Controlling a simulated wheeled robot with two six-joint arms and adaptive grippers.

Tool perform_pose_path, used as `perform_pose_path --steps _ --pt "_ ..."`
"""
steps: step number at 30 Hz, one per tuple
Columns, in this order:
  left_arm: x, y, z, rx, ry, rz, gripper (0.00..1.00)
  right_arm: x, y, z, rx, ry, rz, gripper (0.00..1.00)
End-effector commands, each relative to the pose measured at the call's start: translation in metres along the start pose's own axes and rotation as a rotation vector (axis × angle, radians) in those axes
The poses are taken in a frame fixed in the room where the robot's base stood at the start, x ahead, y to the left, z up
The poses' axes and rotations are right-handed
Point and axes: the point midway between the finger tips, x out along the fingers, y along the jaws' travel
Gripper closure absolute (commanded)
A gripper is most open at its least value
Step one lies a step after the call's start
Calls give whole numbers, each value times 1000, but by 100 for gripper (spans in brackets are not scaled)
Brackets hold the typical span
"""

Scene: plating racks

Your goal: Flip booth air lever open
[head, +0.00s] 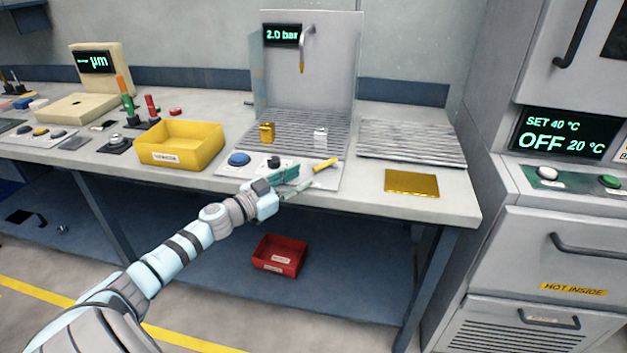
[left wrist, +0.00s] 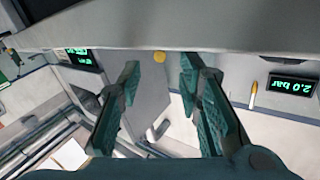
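The booth air lever (head: 327,164) has a yellow handle and sits at the front right of the spray booth's base, slanting up to the right. My left gripper (head: 298,182) is open and empty at the booth's front edge, just left of and below the lever, apparently not touching it. In the left wrist view the two teal fingers (left wrist: 160,100) are spread apart. A round yellow end (left wrist: 159,57) shows between them, perhaps the lever's handle. The booth display (head: 282,36) reads 2.0 bar; it also shows upside down in the left wrist view (left wrist: 292,85). My right gripper is not in view.
A blue button (head: 239,159) and black knob (head: 273,162) sit left of the lever. A gold and a silver piece stand on the booth grate. A yellow bin (head: 180,147) is left, a gold plate (head: 411,183) right. A red bin (head: 280,254) is below.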

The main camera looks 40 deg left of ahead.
Motion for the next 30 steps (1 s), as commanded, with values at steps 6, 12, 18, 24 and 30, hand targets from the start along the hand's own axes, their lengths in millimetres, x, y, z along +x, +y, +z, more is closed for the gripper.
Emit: perform_pose_path --steps 6,12,18,24,30 --pt "40 -1 -2 -5 5 -3 68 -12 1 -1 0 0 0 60" --pt "56 0 0 -2 1 1 68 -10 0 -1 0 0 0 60" --pt "57 0 0 -2 -1 1 68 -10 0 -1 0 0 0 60" --pt "57 0 0 -1 -1 1 93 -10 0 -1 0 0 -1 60" --pt "57 0 0 -1 -1 1 100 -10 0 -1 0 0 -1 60"
